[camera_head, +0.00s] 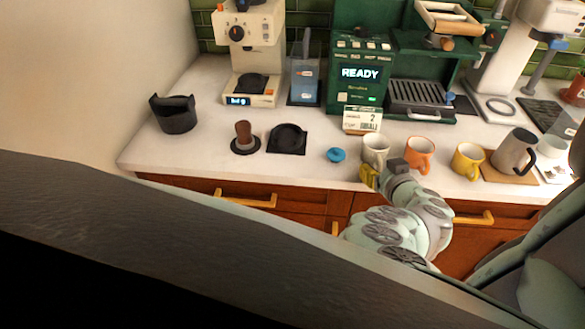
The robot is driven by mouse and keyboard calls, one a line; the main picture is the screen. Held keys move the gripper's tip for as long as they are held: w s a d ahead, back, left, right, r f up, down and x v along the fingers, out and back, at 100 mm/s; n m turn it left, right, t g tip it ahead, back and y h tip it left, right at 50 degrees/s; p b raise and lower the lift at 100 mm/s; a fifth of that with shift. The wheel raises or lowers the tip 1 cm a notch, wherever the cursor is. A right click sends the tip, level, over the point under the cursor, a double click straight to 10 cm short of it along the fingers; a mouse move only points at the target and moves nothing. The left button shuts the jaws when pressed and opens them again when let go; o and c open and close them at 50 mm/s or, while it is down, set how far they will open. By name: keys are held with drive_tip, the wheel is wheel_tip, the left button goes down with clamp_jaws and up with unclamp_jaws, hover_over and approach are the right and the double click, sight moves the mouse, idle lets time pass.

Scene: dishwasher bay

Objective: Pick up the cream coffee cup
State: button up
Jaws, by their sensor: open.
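The cream coffee cup (376,149) stands upright near the front edge of the white counter (220,165). My gripper (369,176) is directly in front of the cup, with a yellowish finger part showing just below it. The gripper is open. The arm covers part of the cup's lower right side, and I cannot tell whether the fingers touch it. An orange cup (418,156) stands close to the right of the cream cup.
A blue round item (336,155) lies to the left. A price card (362,120) and green espresso machine (362,72) stand behind. The left counter front is clear.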

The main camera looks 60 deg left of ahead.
clamp_jaws()
idle(0.7)
